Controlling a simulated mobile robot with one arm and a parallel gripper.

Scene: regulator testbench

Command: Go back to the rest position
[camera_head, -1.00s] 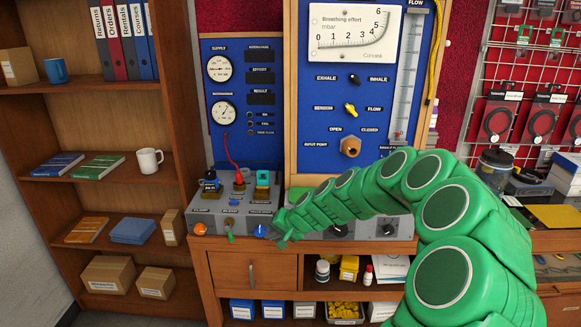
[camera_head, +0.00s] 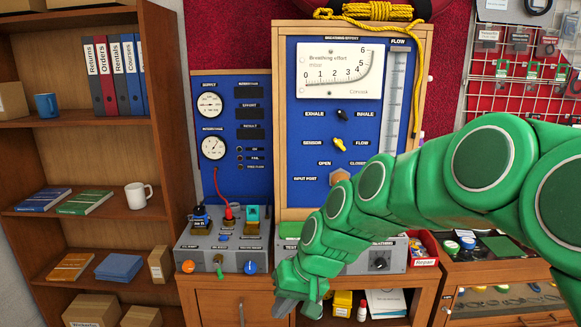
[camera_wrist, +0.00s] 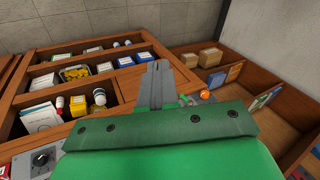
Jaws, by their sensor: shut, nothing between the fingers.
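My green gripper (camera_head: 297,304) is at the bottom middle of the head view, in front of the bench's wooden cabinet. Its fingers are shut and empty, and they point down. In the wrist view the closed grey fingers (camera_wrist: 156,85) stand out above the green wrist body, over the cabinet top and its open shelves. My green arm reaches in from the right and covers part of the test panel (camera_head: 290,180) and the grey control box on the right (camera_head: 381,262). No object is held.
The grey control box on the left (camera_head: 213,243) has an orange, a green and a blue knob along its front. A bookshelf (camera_head: 80,221) with books, a mug and boxes stands at the left. A display case (camera_head: 508,300) stands at the right. Several bottles and boxes fill the shelves (camera_wrist: 75,125).

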